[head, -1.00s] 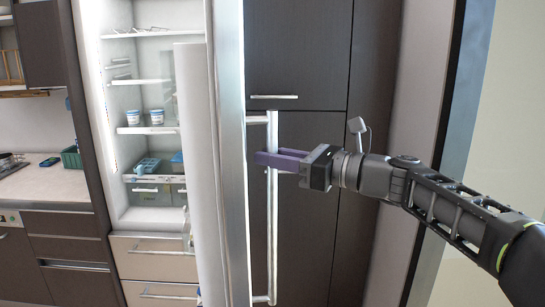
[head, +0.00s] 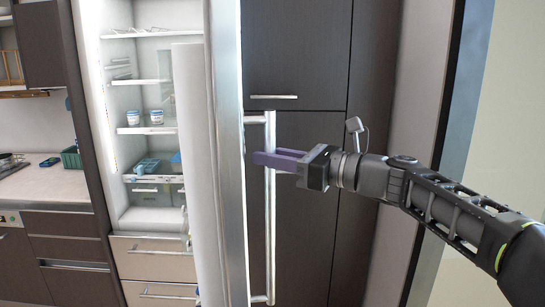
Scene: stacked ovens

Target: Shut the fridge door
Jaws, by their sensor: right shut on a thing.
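The fridge (head: 127,95) stands open left of centre, with its lit white shelves showing. Its door (head: 205,180) is swung out toward me and seen nearly edge-on. A long vertical silver handle (head: 270,225) is on the door's right side. My right gripper (head: 268,160) comes in from the right, its purple fingers at the upper part of the handle and shut on it. The fingers hide a short piece of the handle. My left gripper is not in view.
A dark tall cabinet (head: 310,70) stands behind the door. A counter (head: 35,185) with a green basket (head: 71,158) is at the left.

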